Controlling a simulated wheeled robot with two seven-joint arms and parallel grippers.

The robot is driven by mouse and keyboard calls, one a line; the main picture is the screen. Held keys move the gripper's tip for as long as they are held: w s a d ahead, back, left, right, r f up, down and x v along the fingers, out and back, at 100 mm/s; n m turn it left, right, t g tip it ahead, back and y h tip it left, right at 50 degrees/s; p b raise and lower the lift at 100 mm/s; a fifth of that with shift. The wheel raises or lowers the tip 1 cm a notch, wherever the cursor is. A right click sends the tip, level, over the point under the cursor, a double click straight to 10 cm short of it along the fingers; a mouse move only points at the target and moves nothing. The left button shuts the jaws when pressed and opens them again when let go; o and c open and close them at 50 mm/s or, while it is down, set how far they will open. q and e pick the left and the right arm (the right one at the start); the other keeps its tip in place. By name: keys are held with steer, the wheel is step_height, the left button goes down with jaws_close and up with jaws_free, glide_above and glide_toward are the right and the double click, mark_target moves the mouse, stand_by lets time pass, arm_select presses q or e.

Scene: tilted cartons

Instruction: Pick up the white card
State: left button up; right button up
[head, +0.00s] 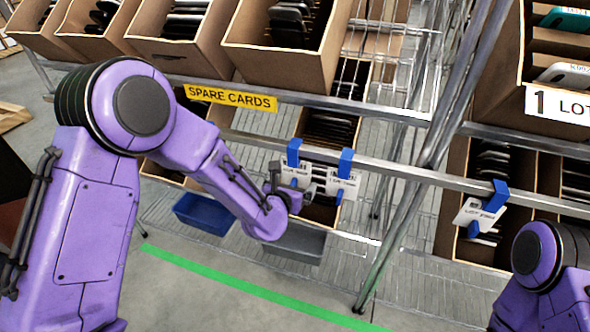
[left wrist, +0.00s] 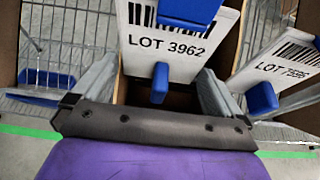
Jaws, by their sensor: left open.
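A white card (head: 297,174) hangs from a blue clip on the front rail of the rack. In the left wrist view this card (left wrist: 166,43) reads LOT 3962. My left gripper (head: 292,189) is open in front of it; in the left wrist view the two fingers (left wrist: 158,82) stand on either side of its lower part. I cannot tell how far the card reaches between them. A second white card (head: 343,184) hangs just to the right and reads LOT 7595 in the left wrist view (left wrist: 284,66). My right gripper is out of view.
A third white card (head: 478,214) hangs by a blue clip farther right. A yellow SPARE CARDS label (head: 231,97) is on the upper rail (head: 340,105). Tilted cartons with dark devices fill the rack. A blue bin (head: 204,213) and a grey bin (head: 297,243) sit low. A slanted metal post (head: 420,160) stands right.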

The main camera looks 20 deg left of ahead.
arm_select(q)
steer(key=shift+w+f, duration=0.15)
steer(key=c, duration=1)
